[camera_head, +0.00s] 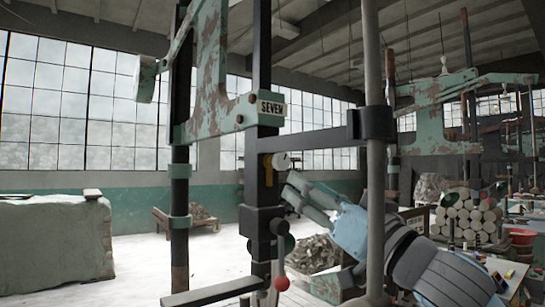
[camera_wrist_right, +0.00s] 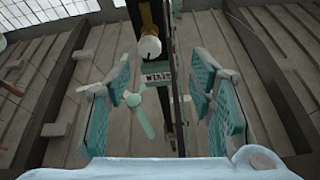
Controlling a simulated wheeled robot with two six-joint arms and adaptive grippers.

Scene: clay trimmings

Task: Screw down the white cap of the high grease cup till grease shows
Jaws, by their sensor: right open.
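The white cap (camera_head: 282,160) sits on the yellow-brown grease cup (camera_head: 267,171) on the dark upright, below the SEVEN plate. In the right wrist view the round white cap (camera_wrist_right: 149,47) shows near the top, beyond the fingertips and roughly between them. My right gripper (camera_head: 291,187) comes in from the right, just below and right of the cap, tilted up toward it. In the wrist view my right gripper (camera_wrist_right: 160,78) has its teal fingers spread wide, with nothing held. It looks apart from the cap. No grease is visible at the cap. My left gripper is out of view.
The SEVEN plate (camera_head: 271,107) hangs on a chipped green frame (camera_head: 212,75) above the cup. A grey post (camera_head: 375,150) stands in front of my right arm. A red-knobbed lever (camera_head: 281,283) is below. Open floor lies left.

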